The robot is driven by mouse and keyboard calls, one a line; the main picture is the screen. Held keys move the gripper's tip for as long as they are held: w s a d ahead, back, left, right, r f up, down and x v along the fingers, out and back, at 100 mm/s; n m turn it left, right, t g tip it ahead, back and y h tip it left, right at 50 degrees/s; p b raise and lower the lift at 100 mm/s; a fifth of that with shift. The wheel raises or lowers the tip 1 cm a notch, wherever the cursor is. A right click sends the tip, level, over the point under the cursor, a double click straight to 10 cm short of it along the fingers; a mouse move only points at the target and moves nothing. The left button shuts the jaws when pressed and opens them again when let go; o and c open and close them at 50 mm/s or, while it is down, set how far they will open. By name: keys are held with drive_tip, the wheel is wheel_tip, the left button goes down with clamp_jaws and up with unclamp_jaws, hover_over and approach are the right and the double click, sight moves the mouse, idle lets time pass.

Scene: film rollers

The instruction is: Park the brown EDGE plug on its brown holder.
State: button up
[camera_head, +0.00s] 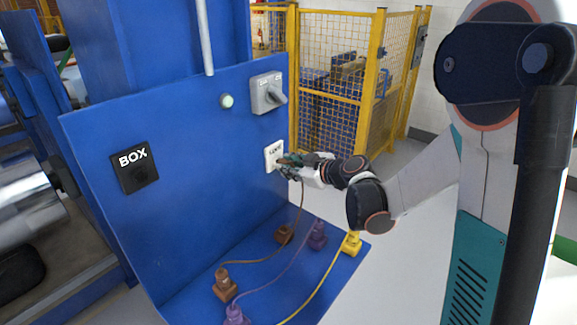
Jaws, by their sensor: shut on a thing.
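My gripper (288,162) is at the white labelled socket plate (271,152) on the upright blue panel, with its jaws shut. A brown cable (301,195) hangs from the jaws, so I take the held thing to be the brown EDGE plug; its body is hidden by the fingers. I cannot tell whether it sits in the socket. The cable runs down to a brown block with a connector (224,286) at the front of the blue shelf. A second brown block, apparently the brown holder (284,234), stands farther back on the shelf, below my gripper.
Purple blocks (317,236) and a yellow block (351,244) with cables share the blue shelf (190,304). A black BOX socket (134,167), a green button (227,101) and a grey switch (267,93) are on the panel. A yellow mesh fence (333,110) stands behind.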

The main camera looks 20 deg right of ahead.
drive_tip(key=shift+s+d, duration=0.65)
drive_tip(key=shift+s, duration=0.25)
drive_tip(key=shift+s+d, duration=0.65)
drive_tip(key=shift+s, duration=0.25)
